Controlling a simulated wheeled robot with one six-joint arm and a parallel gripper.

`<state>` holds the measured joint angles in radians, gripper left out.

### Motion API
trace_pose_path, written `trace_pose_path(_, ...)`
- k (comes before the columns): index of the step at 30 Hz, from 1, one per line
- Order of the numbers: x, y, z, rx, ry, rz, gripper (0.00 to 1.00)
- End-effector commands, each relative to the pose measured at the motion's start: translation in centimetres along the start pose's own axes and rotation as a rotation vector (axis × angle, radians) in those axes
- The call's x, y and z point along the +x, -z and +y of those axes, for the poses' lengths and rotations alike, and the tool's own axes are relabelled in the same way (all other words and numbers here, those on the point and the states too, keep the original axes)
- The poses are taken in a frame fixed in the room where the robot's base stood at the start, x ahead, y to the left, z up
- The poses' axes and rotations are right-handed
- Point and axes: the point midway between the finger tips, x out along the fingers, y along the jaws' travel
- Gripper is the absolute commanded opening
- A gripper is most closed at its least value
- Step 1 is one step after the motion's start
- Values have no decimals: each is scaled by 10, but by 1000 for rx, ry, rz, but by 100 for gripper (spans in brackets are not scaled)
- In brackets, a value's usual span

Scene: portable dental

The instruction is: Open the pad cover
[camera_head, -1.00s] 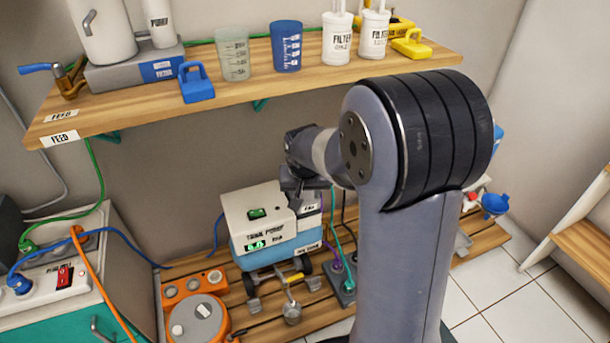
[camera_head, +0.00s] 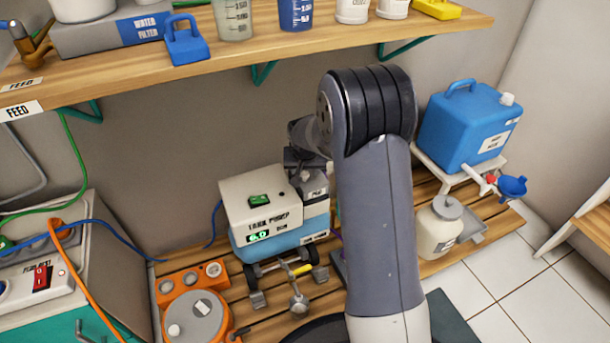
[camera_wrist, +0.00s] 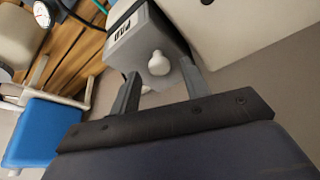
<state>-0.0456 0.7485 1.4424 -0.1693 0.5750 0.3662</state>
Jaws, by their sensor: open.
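The pad cover (camera_wrist: 138,42) is a grey box-like piece marked PAD, with a rounded white knob (camera_wrist: 159,65) on its face. It looks shut. In the head view, the small grey PAD box (camera_head: 315,187) sits against the right side of the tank pump, partly hidden by my arm. My gripper (camera_wrist: 158,70) is open in the wrist view, its two grey fingers on either side of the knob. I cannot tell whether either finger touches it. In the head view, my gripper (camera_head: 304,163) is dark, small and close above the PAD box.
The white and blue tank pump (camera_head: 262,212) stands left of my gripper. A wooden shelf (camera_head: 250,55) with cups and bottles hangs above. A blue jug (camera_head: 465,130) and a white jar (camera_head: 438,225) stand to the right. An orange unit (camera_head: 190,300) lies front left.

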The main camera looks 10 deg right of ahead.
Motion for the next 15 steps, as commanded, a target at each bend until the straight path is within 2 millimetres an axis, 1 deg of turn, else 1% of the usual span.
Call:
trace_pose_path(1,6,-1,0,0,0,-1,44)
trace_pose_path(3,8,0,0,0,0,0,44)
trace_pose_path(12,9,0,0,0,0,0,44)
trace_pose_path(15,9,0,0,0,0,0,36)
